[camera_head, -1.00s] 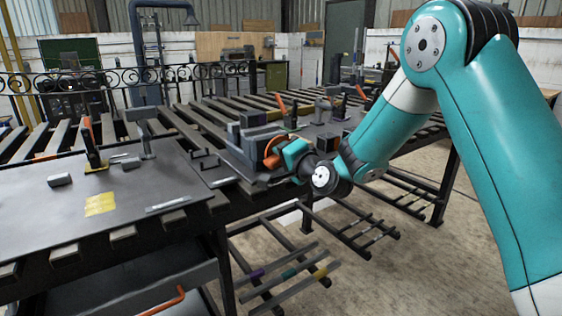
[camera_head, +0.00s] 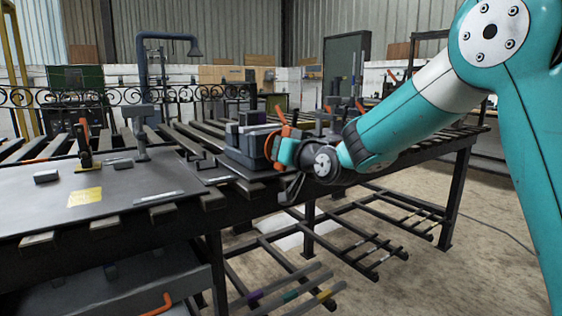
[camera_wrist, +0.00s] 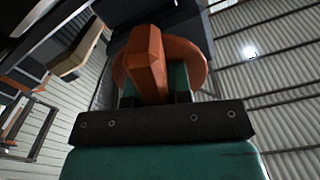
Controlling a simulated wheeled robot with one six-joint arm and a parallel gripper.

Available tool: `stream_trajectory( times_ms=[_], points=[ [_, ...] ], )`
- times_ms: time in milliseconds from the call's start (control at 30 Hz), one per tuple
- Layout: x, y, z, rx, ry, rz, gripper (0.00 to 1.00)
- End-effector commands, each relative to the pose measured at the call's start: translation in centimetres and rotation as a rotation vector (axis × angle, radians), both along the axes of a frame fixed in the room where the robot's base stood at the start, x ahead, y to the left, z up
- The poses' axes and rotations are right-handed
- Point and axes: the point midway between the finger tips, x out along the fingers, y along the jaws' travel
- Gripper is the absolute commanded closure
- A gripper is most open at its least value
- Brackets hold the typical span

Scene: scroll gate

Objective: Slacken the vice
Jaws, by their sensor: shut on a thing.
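The grey vice (camera_head: 247,158) stands at the near edge of the slatted metal table. Its orange handle (camera_head: 281,122) is on the right side of the vice. My gripper (camera_head: 284,150), teal and dark, is at the handle and shut on it. In the wrist view the orange handle (camera_wrist: 150,62) stands up between the teal finger parts, with a round orange hub behind it. The dark vice body (camera_wrist: 150,14) shows beyond. The fingertips are largely hidden, and the gap between the vice jaws is not clear.
A metal plate (camera_head: 120,195) with a yellow note (camera_head: 85,197), small block (camera_head: 46,176) and orange-handled clamp (camera_head: 84,145) lies to the left. Bars (camera_head: 300,296) and a lower rack are below the vice. Open floor (camera_head: 445,270) is at right.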

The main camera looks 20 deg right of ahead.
Motion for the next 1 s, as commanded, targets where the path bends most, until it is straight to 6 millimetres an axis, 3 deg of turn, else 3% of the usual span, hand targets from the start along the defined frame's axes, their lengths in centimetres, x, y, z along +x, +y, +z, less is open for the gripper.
stream_trajectory(
  times_ms=[33, 600, 1000],
  points=[
    [-0.04, 0.08, -0.79, -0.043, -0.011, 0.002, 1.00],
    [0.02, 0.02, -0.80, -0.551, -0.173, 0.000, 1.00],
    [0.06, 0.03, -0.56, -0.798, -0.252, 0.000, 1.00]
  ],
)
